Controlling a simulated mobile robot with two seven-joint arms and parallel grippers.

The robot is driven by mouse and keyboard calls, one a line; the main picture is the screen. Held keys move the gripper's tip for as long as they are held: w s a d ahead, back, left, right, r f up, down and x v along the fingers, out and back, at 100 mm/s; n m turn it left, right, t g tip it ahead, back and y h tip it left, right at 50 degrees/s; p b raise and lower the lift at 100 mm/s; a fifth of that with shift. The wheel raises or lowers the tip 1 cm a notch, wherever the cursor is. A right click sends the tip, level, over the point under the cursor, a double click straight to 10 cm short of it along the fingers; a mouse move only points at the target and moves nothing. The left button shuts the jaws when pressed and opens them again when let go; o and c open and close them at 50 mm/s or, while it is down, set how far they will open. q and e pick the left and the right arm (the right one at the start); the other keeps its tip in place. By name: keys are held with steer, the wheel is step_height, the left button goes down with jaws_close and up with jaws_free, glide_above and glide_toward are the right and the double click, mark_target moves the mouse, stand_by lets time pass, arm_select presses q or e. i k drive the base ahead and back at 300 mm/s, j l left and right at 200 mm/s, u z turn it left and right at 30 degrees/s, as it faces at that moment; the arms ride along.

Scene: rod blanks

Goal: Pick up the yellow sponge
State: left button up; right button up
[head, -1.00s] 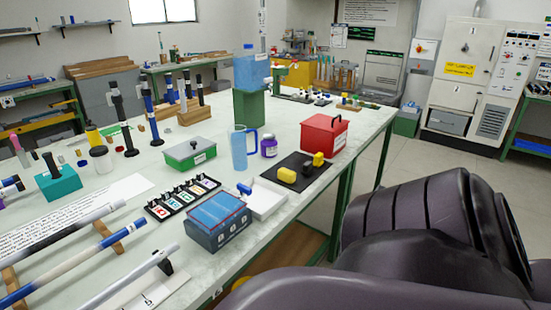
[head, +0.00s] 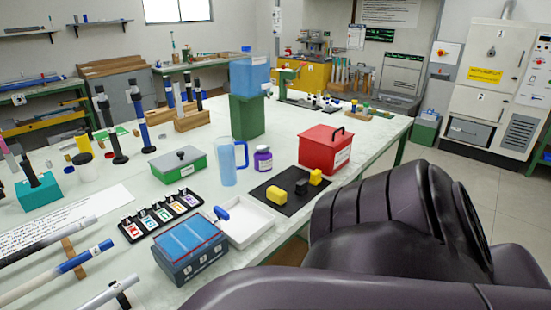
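A yellow block (head: 276,195) lies at the front left of a black mat (head: 290,209) on the table. A second, smaller yellow block (head: 316,177) sits at the mat's back right, and a dark block (head: 301,187) lies between them. I cannot tell for sure which yellow block is the sponge. My dark arm fills the lower right, just right of the mat. Neither of my grippers shows in the head view.
A red box (head: 325,152) with a handle stands behind the mat. A purple-labelled jar (head: 263,160) and a blue mug (head: 228,165) stand to its left. A white tray (head: 243,222) and a blue case (head: 188,253) lie nearer. Floor is clear beyond the table's right edge.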

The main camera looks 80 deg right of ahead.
mark_target(279, 196)
steer(key=k+l, duration=0.15)
steer(key=l, duration=0.25)
steer(key=k+l+u, duration=0.1)
steer(key=l, duration=0.35)
steer(key=k+l, duration=0.2)
steer(key=l, duration=0.2)
steer(key=k+l, duration=0.15)
steer(key=l, duration=0.25)
steer(key=i+u, duration=0.05)
